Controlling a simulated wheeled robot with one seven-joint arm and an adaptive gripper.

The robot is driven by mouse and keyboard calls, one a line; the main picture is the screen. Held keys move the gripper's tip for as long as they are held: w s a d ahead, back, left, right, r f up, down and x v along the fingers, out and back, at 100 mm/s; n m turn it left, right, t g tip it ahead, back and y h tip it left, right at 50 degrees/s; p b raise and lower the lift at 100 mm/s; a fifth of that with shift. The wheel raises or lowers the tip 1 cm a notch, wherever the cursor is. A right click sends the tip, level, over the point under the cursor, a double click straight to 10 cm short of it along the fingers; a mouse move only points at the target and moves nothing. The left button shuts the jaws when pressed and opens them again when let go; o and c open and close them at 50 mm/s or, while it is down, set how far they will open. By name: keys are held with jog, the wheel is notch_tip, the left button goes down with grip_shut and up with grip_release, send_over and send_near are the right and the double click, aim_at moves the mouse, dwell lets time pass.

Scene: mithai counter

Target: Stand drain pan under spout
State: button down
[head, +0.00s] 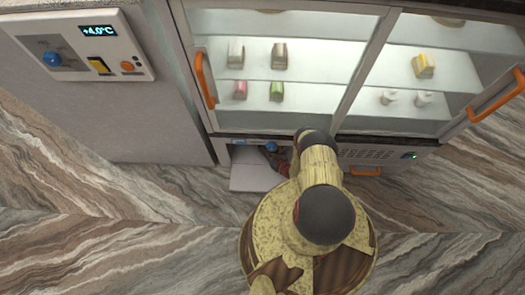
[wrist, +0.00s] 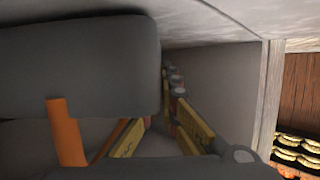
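My gripper (wrist: 164,118) shows in the wrist view with its two yellow fingers apart and nothing clearly held between them. In the head view it is mostly hidden behind my own arm, low at the counter's front opening. A blue knob-like part (head: 271,147) shows in that opening, just left of my arm; I cannot tell whether it belongs to the spout. I cannot make out the drain pan for certain in either view. An orange bar (wrist: 66,132) stands left of the fingers in the wrist view, below a large dark grey body (wrist: 75,65); I cannot tell what either belongs to.
A light grey panel (head: 252,178) lies low before the opening. The glass display counter (head: 345,70) has orange handles (head: 204,80). A control panel (head: 75,50) is at the upper left. Pale walls enclose the fingers closely, with small cylinders (wrist: 175,82) beyond. The marble-patterned floor (head: 120,245) is clear left.

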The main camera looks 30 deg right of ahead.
aim_at(280, 149)
jog(key=shift+w, duration=0.1)
jog(key=shift+f, duration=0.15)
jog(key=c, duration=2.1)
grip_release()
jog(key=shift+o, duration=0.3)
jog(key=p+v, duration=0.3)
jog(key=v, duration=0.7)
jog(key=shift+d+r, duration=0.15)
jog(key=shift+r, duration=0.1)
jog(key=shift+p+v, duration=0.35)
jog(key=shift+v, duration=0.65)
